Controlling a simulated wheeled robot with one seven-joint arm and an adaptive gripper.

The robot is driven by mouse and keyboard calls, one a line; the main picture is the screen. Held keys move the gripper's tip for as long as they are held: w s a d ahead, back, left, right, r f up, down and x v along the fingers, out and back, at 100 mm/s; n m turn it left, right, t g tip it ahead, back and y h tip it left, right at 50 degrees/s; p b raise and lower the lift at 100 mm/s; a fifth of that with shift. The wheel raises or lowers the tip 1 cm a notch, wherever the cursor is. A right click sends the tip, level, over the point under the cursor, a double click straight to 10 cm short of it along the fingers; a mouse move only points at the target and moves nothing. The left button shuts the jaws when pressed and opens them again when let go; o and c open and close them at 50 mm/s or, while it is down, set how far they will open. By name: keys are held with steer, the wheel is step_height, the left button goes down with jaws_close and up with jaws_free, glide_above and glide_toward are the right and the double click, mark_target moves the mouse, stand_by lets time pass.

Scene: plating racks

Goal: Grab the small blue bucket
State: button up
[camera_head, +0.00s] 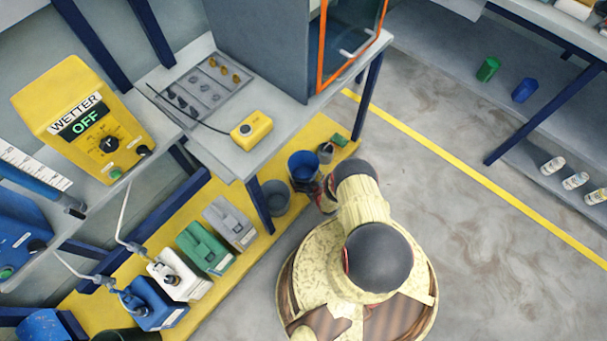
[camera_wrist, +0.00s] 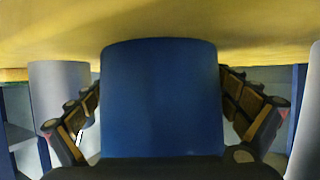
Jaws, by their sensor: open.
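The small blue bucket (camera_head: 303,163) stands on the yellow low shelf, in front of my arm in the head view. In the wrist view the blue bucket (camera_wrist: 160,95) fills the middle of the picture. My gripper (camera_wrist: 165,112) is open, with one finger on each side of the bucket. Small gaps show beside the fingers, and I cannot tell whether either one touches it. In the head view my gripper (camera_head: 312,188) is at the bucket's near side, partly hidden by my arm.
A grey bucket (camera_head: 275,198) stands close to the left of the blue one. A small grey bottle (camera_head: 326,152) and a green item (camera_head: 340,140) are to its right. The grey table (camera_head: 222,145) overhangs the shelf, with a leg (camera_head: 259,204) nearby. Open floor (camera_head: 470,240) lies right.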

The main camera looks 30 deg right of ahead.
steer(key=shift+c, duration=0.4)
steer(key=c, duration=0.9)
steer(key=shift+r, duration=0.1)
steer(key=shift+c, duration=0.2)
